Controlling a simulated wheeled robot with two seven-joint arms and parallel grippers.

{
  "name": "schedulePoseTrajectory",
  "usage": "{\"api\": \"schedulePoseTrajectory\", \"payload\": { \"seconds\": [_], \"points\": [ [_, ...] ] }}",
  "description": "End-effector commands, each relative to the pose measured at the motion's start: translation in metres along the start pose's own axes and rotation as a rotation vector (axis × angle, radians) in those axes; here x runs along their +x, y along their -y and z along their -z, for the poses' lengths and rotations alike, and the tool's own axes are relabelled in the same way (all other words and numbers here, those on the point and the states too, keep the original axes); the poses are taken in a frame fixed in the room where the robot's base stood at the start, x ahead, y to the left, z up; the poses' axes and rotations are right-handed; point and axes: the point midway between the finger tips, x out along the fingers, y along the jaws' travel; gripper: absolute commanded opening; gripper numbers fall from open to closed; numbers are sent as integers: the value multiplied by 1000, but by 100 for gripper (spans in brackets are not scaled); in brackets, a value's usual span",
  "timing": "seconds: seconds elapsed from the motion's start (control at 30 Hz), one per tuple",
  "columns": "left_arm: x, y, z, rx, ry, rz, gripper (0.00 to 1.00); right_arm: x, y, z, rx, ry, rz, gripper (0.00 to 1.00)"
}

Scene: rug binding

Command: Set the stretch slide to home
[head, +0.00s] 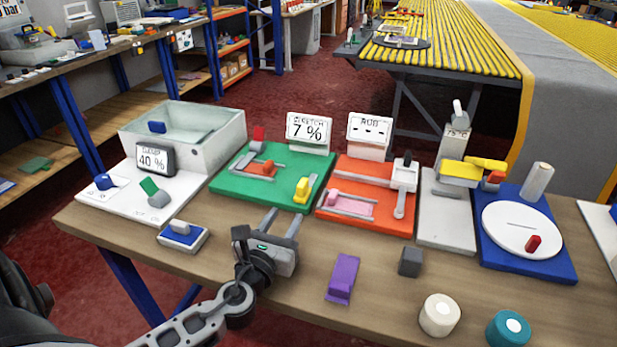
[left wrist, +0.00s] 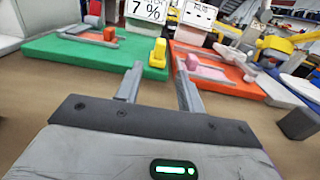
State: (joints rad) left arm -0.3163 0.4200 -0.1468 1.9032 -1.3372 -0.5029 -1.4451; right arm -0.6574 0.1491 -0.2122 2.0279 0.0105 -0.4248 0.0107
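The green board (head: 235,189) lies mid-table, with a display (head: 309,130) reading "STRETCH 7 %" behind it. A yellow handle (head: 302,189) sits at the near end of a short grey rail on its right side. An orange-red block (head: 262,169) sits on a longer grey rail to the left. I cannot tell for sure which is the stretch slide. My left gripper (head: 284,215) is open and empty, in front of the board. In the left wrist view the yellow handle (left wrist: 157,53) appears beyond and between the open fingers (left wrist: 159,72). My right gripper is not in view.
An orange board (head: 365,218) with a pink slide stands close on the right. A purple block (head: 342,278), dark cube (head: 411,261) and blue-topped pad (head: 183,236) lie near the front edge.

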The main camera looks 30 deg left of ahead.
Motion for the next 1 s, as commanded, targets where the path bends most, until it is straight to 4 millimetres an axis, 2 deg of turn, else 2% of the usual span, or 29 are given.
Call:
{"api": "schedulePoseTrajectory", "payload": {
  "seconds": [0.2, 0.5, 0.73, 1.0],
  "points": [
    [49, 0, -3, -1, 3, -1, 38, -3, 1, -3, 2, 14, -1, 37],
    [110, 1, -1, -3, 2, 0, 38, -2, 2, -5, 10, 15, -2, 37],
    [134, 0, 0, -1, 1, 1, 38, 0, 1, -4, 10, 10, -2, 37],
    [138, 0, 0, -1, 0, 1, 38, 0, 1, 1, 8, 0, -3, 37]
  ]
}}
